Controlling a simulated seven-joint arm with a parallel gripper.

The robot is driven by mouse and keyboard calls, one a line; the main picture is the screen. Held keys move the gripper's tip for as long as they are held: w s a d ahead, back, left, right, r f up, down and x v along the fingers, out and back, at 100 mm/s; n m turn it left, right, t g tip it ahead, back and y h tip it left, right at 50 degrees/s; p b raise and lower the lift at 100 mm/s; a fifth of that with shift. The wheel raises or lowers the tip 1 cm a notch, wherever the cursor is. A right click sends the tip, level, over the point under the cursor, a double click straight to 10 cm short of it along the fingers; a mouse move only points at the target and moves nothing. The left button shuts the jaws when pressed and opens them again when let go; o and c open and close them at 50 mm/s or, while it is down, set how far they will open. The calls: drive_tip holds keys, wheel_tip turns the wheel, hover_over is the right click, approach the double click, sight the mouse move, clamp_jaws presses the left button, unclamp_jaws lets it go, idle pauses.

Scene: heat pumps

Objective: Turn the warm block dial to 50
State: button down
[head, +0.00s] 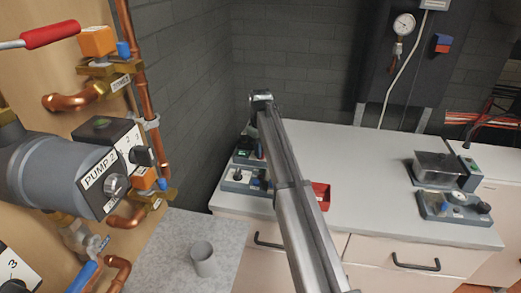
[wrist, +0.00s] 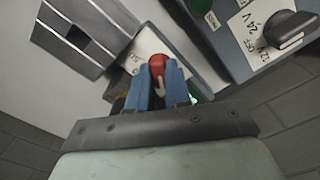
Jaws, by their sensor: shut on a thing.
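In the wrist view a red dial (wrist: 157,63) with a pale pointer stands on a white label panel of a blue-grey unit. My gripper (wrist: 160,84) has its two blue fingers on either side of the dial and is shut on it. The scale around the dial is mostly hidden by the fingers, so I cannot read its setting. I cannot tell from the panel whether this is the warm block. In the head view my arm reaches over the white bench to the units at its left end; my gripper's fingers are hidden there.
Beside the dial, in the wrist view, stand a dark knob (wrist: 283,28) marked OFF, 12 V and 24 V and a grey slotted plate (wrist: 75,38). On the bench (head: 365,190), a red tray (head: 321,196) lies by my arm. Pump 2 (head: 60,172) and copper pipes stand at left.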

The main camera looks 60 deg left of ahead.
drive_tip(key=m, duration=0.5)
drive_tip(key=shift+m, duration=0.3)
drive_tip(key=m, duration=1.1)
drive_tip(key=shift+m, duration=0.4)
drive_tip(key=m, duration=0.5)
drive_tip(key=shift+m, duration=0.4)
drive_tip(key=c, duration=1.1)
unclamp_jaws()
drive_tip(key=shift+o, duration=0.2)
wheel_tip(320, 180, up, 14)
